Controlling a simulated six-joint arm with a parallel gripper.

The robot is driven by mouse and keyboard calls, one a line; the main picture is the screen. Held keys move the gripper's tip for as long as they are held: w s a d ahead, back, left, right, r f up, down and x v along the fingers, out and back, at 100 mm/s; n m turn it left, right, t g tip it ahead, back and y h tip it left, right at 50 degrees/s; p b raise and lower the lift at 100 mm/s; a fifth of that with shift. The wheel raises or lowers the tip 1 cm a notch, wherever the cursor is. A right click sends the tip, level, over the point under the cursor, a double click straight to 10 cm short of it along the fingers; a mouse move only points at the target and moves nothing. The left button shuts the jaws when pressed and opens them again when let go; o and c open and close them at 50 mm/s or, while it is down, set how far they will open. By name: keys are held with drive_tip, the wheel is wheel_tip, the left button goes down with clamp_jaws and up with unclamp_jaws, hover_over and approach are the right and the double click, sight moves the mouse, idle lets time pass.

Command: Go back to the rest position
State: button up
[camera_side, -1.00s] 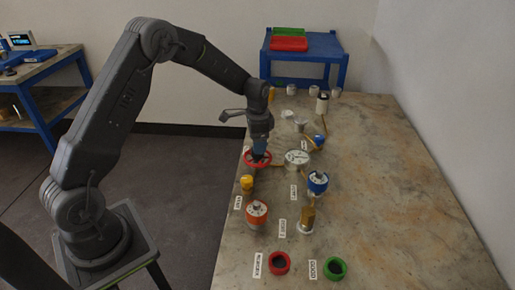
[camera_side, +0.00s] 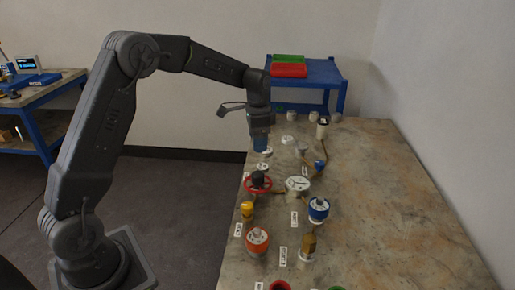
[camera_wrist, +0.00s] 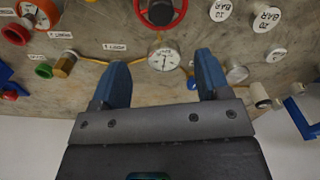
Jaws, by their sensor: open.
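My gripper (camera_side: 260,143) is above the table, apart from the red handwheel (camera_side: 257,188), which has a dark hub. In the wrist view my gripper (camera_wrist: 160,62) has its two blue fingers spread wide with nothing between them. The red handwheel (camera_wrist: 178,14) shows there beyond the fingers, at the top edge. A white round gauge (camera_side: 298,185) lies to the right of the handwheel in the side view. The gauge also shows beyond the fingers in the wrist view (camera_wrist: 163,57).
Orange-red (camera_side: 257,238) and blue (camera_side: 319,208) gauges, a yellow part (camera_side: 247,210) and a brass fitting (camera_side: 308,245) stand nearer on the table (camera_side: 400,220). A blue side table (camera_side: 325,72) with green and red trays stands behind. The table's right side is clear.

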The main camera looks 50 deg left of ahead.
drive_tip(key=s+d+r+n+t, duration=0.3)
drive_tip(key=s+d+r, duration=0.5)
drive_tip(key=s+r, duration=0.45)
drive_tip(key=s+d+f+n+t, duration=0.1)
drive_tip(key=s+d+n+t, duration=0.1)
drive_tip(key=s, duration=1.4)
drive_tip(key=shift+d+f+n+t, duration=0.15)
drive_tip(key=shift+d+n+t, duration=0.25)
drive_tip(key=shift+d, duration=0.7)
